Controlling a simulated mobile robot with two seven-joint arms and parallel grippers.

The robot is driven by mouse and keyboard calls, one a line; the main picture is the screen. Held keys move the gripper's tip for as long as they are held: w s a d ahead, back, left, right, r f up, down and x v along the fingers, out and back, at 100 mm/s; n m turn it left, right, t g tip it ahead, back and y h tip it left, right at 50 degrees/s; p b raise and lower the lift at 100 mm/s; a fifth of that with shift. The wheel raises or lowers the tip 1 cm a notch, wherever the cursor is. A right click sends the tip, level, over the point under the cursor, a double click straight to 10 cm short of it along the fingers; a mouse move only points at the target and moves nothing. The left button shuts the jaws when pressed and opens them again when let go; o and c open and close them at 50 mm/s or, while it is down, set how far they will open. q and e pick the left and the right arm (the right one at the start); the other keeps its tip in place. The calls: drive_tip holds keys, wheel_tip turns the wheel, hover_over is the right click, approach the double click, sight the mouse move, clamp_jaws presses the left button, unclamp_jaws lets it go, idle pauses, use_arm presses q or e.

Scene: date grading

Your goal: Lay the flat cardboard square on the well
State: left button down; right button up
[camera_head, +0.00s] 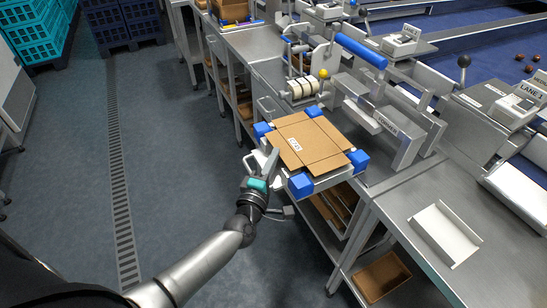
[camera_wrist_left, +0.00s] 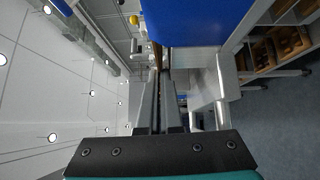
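The flat cardboard square (camera_head: 308,140) is brown, scored into panels, with a small white label near its left edge. It lies level over the well, a metal frame with blue corner blocks (camera_head: 301,184) beside the machine marked FORMER. The blocks stick out around its corners; the well's opening is hidden beneath it. My left gripper (camera_head: 271,162) is at the cardboard's near left edge. In the left wrist view its fingers (camera_wrist_left: 158,88) are close together, with a thin brown edge (camera_wrist_left: 157,55) between their tips and a blue block (camera_wrist_left: 195,20) beside them. My right gripper is not in view.
A blue-handled lever (camera_head: 361,51) and a roll (camera_head: 301,89) stand behind the well. A white folded tray (camera_head: 444,234) lies on the steel bench to the right. Shelves below hold cardboard, with a brown box (camera_head: 381,276) low down. The floor at left is clear.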

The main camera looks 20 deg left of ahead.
use_arm(q)
drive_tip(key=shift+f+b, duration=0.3)
drive_tip(key=shift+f, duration=0.1)
idle(0.4)
drive_tip(key=c, duration=1)
unclamp_jaws()
drive_tip(key=shift+f+b, duration=0.5)
drive_tip(key=shift+f, duration=0.05)
drive_tip(key=shift+s+f, duration=0.15)
drive_tip(key=shift+f, duration=0.05)
drive_tip(key=s+a, duration=0.5)
drive_tip(key=s, duration=0.1)
idle(1.5)
drive_tip(key=shift+r, duration=0.1)
idle(0.6)
